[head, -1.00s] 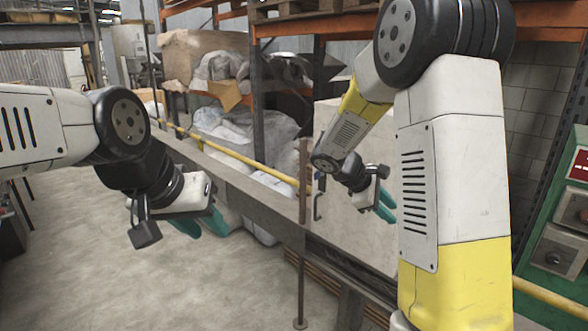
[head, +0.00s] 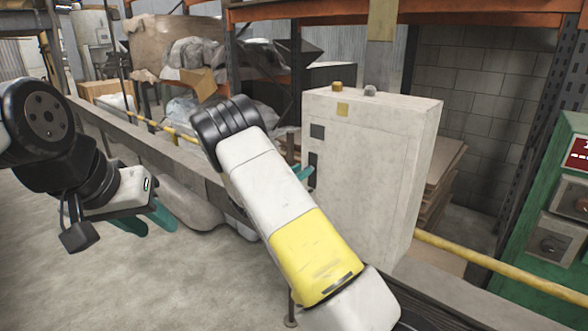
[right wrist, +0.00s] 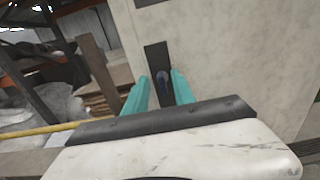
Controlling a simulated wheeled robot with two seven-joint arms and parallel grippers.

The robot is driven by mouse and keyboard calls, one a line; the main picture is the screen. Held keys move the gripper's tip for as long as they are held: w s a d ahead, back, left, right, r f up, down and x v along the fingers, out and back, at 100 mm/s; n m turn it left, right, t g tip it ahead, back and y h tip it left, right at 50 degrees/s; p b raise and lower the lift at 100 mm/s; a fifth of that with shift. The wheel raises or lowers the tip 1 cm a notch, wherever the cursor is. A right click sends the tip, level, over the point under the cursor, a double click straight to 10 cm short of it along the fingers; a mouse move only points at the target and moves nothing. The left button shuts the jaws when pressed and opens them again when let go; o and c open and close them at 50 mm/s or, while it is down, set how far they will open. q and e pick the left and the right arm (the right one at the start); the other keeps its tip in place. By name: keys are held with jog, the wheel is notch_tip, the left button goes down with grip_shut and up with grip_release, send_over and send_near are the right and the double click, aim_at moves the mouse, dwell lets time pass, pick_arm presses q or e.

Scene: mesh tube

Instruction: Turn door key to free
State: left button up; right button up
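A pale cabinet (head: 370,170) carries a narrow dark plate on its front. In the right wrist view, the dark plate (right wrist: 155,55) has a small bluish key-like part (right wrist: 164,76) on it. My right gripper (right wrist: 161,80) is open, with one teal finger on either side of this part. I cannot tell whether the fingers touch it. In the head view, my right gripper (head: 303,172) is mostly hidden behind my own arm, against the cabinet's left side. My left gripper (head: 150,220) is open and empty at the left, away from the cabinet.
A grey beam (head: 190,160) and a yellow rail (head: 500,269) run beside the cabinet. A green control panel (head: 545,225) stands at the right. Orange racking with wrapped goods (head: 195,52) is behind. The concrete floor (head: 40,270) at the left is clear.

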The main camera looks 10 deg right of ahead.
jog(key=shift+x, duration=1.7)
jog(key=shift+c, duration=0.4)
grip_shut()
